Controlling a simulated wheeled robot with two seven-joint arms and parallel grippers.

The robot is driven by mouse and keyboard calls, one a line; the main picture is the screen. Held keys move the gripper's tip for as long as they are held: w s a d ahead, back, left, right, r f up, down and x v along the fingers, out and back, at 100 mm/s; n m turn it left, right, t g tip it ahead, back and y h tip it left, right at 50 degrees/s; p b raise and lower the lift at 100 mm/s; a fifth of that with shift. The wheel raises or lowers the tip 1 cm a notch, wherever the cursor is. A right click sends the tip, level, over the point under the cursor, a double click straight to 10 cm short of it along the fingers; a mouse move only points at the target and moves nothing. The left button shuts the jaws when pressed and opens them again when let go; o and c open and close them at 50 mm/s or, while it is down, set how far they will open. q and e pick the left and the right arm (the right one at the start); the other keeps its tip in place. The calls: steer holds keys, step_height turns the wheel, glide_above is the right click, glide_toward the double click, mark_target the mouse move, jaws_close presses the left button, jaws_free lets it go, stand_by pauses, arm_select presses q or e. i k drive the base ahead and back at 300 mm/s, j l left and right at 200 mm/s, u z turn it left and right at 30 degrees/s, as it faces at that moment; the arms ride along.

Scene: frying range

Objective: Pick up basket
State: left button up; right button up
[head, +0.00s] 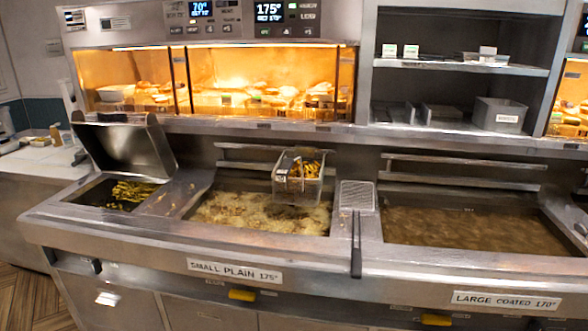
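A small wire basket (283,186) holding golden fried pieces is at the back right of the bubbling oil of the small plain fryer (235,272). Its upper part is above the oil, close to the fryer's back wall. I cannot tell whether it hangs from the rail behind it or rests in the vat. Neither of my grippers shows in the head view.
The large coated fryer (470,234) with dark oil is on the right, past a divider with a small grate (357,196). A tray of fried pieces (133,192) under a raised metal hood (122,146) is on the left. A lit warming cabinet (262,80) and shelves (458,68) stand behind.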

mark_target(298, 175)
steer(key=i+j+z, duration=0.1)
steer(key=i+j, duration=0.15)
steer(key=j, duration=0.15)
steer(key=i+j, duration=0.2)
steer(key=j, duration=0.15)
steer(key=i+j+z, duration=0.15)
steer(key=j, duration=0.25)
steer(key=i+j, duration=0.3)
steer(key=j, duration=0.15)
steer(key=z, duration=0.05)
